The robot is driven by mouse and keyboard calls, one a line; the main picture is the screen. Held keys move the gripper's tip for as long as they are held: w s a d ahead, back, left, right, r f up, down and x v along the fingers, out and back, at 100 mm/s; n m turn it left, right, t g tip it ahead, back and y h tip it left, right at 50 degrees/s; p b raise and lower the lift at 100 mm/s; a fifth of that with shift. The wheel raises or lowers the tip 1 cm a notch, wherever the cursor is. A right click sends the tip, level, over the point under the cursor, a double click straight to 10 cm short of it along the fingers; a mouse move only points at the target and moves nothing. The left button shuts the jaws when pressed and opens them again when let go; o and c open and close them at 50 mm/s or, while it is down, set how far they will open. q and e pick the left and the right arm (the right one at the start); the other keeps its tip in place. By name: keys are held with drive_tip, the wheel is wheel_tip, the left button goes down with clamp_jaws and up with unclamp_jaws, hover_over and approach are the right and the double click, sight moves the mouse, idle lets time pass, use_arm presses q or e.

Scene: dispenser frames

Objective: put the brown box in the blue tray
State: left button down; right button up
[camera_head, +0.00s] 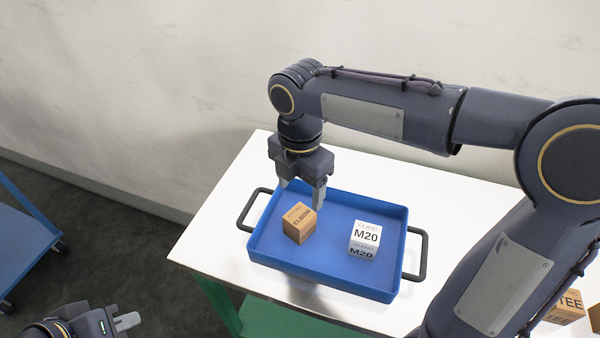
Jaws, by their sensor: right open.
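A brown box (299,223) labelled ELBOW sits inside the blue tray (318,286), in its left half. My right gripper (301,194) is open, pointing down just above and behind this box, with its fingers apart and nothing between them. A white box (364,239) labelled M20 sits in the right half of the tray. My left gripper (127,321) shows only partly at the bottom left, low and away from the table; its opening is unclear.
The tray has black handles at both ends and stands on a white table (220,222) with green legs. Another brown box (567,306), labelled TEE, is at the lower right, partly hidden by my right arm. A wall is close behind. A blue cart (22,245) stands far left.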

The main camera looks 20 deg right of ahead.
wheel_tip(320, 180, up, 3)
drive_tip(key=shift+r, duration=0.2)
drive_tip(key=s+d+f+m+t+y, duration=0.2)
drive_tip(key=s+m, duration=0.6)
drive_tip(key=m, duration=0.5)
drive_tip(key=s+d+f+m+t+y, duration=0.1)
drive_tip(key=s+d+f+m+t, duration=0.2)
drive_tip(key=m, duration=1)
drive_tip(key=s+d+f, duration=0.2)
drive_tip(key=s+d, duration=0.2)
drive_tip(key=s, duration=0.1)
drive_tip(key=shift+s+t+y, duration=0.2)
drive_tip(key=shift+t+y, duration=0.1)
drive_tip(key=shift+y, duration=0.1)
